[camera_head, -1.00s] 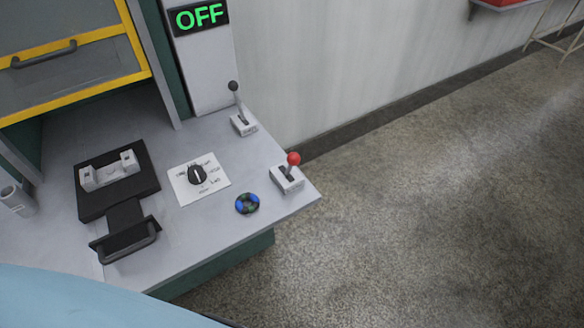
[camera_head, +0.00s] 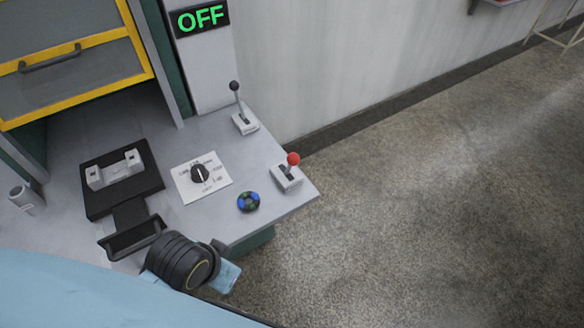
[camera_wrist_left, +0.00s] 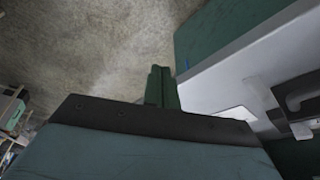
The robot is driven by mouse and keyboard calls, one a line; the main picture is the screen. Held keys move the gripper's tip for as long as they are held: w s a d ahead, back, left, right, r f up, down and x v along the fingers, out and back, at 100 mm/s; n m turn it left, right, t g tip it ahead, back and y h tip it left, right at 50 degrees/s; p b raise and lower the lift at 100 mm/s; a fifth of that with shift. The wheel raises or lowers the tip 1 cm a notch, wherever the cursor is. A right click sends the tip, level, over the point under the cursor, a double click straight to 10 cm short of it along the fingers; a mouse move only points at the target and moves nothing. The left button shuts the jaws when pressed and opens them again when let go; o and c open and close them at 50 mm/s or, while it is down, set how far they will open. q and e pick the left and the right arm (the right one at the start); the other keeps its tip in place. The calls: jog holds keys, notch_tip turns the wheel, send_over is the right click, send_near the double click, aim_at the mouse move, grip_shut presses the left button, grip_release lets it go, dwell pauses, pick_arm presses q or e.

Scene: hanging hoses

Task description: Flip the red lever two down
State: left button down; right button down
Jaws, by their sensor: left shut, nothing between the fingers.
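The red-knobbed lever (camera_head: 288,174) stands on a small white base at the right front corner of the grey console top in the head view. Its stick points up, with the red ball at the top. A dark-knobbed lever (camera_head: 241,115) stands farther back, its stick also up. My left arm's dark wrist part shows at the console's front edge, left of the red lever and apart from it. My left gripper (camera_wrist_left: 161,86) shows in the left wrist view with its green fingers together and empty. My right gripper is in neither view.
The console top (camera_head: 262,163) also bears a rotary dial (camera_head: 201,175), a round blue-green button (camera_head: 248,201) and a black handled fixture (camera_head: 125,180). A sign (camera_head: 201,18) reads OFF in green. Open floor (camera_head: 420,220) lies right of the console.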

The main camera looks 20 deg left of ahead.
pick_arm(q)
jog(key=w+a+r+m+t, duration=0.1)
jog(key=w+t, duration=0.1)
jog(key=w, duration=0.1)
jog(key=w+a+r+m+t+y, duration=0.1)
jog(key=w+a+r+t, duration=0.1)
jog(key=w, duration=0.1)
jog(key=w+a+r+m+t+y, duration=0.1)
jog(key=w+t, duration=0.1)
jog(key=w, duration=0.1)
jog(key=shift+w+a+r, duration=0.4)
jog(key=w+r+m+t+h, duration=0.1)
jog(key=w+r+m+t, duration=0.2)
jog(key=w+m+t, duration=0.25)
jog(key=d+m+g+h, duration=0.1)
jog(key=d+m+h, duration=0.2)
jog(key=m+h, duration=0.3)
jog(key=s+d+f+m+g+h, duration=0.1)
jog(key=d+m+h, duration=0.3)
jog(key=m+h, duration=0.3)
jog(key=m, duration=0.5)
jog(key=shift+d+g+h, duration=0.3)
jog(key=shift+g, duration=0.05)
jog(key=shift+m, duration=0.25)
